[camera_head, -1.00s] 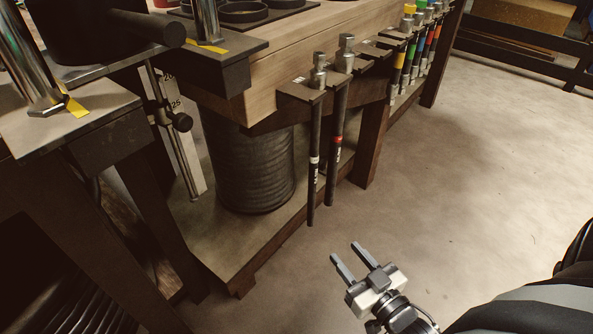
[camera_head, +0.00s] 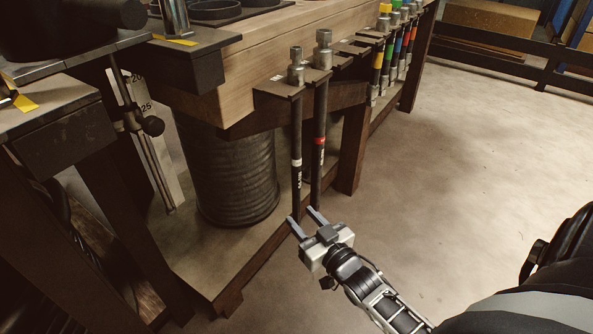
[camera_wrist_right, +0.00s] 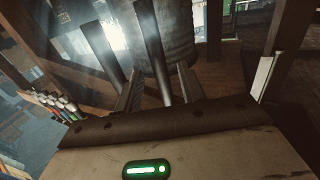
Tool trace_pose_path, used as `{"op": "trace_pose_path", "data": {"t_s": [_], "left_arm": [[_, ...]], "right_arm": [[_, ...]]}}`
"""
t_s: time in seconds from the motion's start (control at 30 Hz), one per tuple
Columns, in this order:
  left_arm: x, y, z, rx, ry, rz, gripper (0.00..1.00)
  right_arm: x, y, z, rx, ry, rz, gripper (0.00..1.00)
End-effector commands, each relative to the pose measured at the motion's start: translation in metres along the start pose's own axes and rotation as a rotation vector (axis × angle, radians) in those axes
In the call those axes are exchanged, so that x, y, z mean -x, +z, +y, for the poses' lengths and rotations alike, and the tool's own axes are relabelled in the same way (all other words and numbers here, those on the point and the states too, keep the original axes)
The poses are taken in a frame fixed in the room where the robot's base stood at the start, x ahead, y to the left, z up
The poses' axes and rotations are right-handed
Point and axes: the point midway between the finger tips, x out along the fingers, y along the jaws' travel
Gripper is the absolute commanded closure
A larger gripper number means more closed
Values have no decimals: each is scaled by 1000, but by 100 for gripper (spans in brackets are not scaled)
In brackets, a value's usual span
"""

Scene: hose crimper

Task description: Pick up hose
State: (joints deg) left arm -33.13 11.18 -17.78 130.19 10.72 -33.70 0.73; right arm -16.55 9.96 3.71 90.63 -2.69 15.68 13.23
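Two dark hoses hang upright side by side from brackets on the bench edge, with metal fittings on top. The left hose (camera_head: 297,135) has a white band, the right hose (camera_head: 321,120) a red one. My right gripper (camera_head: 303,214) is open, at the hoses' lower ends. In the right wrist view the open gripper (camera_wrist_right: 160,88) shows two fingers; one hose (camera_wrist_right: 151,40) runs down into the gap between them, the other hose (camera_wrist_right: 101,50) lies left of it. Contact cannot be told. My left gripper is not in view.
A dark ribbed drum (camera_head: 235,175) stands on the bench's lower shelf behind the hoses. More hoses with coloured bands (camera_head: 388,55) hang farther along the wooden bench (camera_head: 240,70). A bench leg (camera_head: 352,150) is just right of the hoses. The floor at right (camera_head: 460,170) is clear.

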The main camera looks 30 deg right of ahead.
Motion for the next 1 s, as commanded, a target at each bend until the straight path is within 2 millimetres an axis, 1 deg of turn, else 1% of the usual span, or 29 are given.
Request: {"op": "trace_pose_path", "data": {"t_s": [0.03, 0.1, 0.2, 0.3, 0.47, 0.57, 0.6, 0.63, 1.0], "left_arm": [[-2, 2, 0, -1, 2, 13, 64], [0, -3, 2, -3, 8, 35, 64], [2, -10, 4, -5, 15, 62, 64], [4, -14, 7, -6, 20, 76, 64], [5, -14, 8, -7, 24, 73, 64], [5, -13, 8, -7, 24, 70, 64], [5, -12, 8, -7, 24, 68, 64], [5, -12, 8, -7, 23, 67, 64], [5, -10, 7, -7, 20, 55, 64]], "right_arm": [[-10, 1, 0, 1, -1, 5, 60], [-20, 1, 0, 2, 0, 3, 60], [-29, 0, 0, 2, -1, 2, 60], [-31, 0, 0, 2, -1, -1, 60], [-31, 0, 0, 1, -1, -1, 60], [-31, 0, 0, 1, -1, -1, 85], [-31, 0, 0, 1, -1, -1, 96], [-31, 0, 0, 1, -1, 0, 100], [-30, -4, 0, 1, -1, 3, 100]]}}
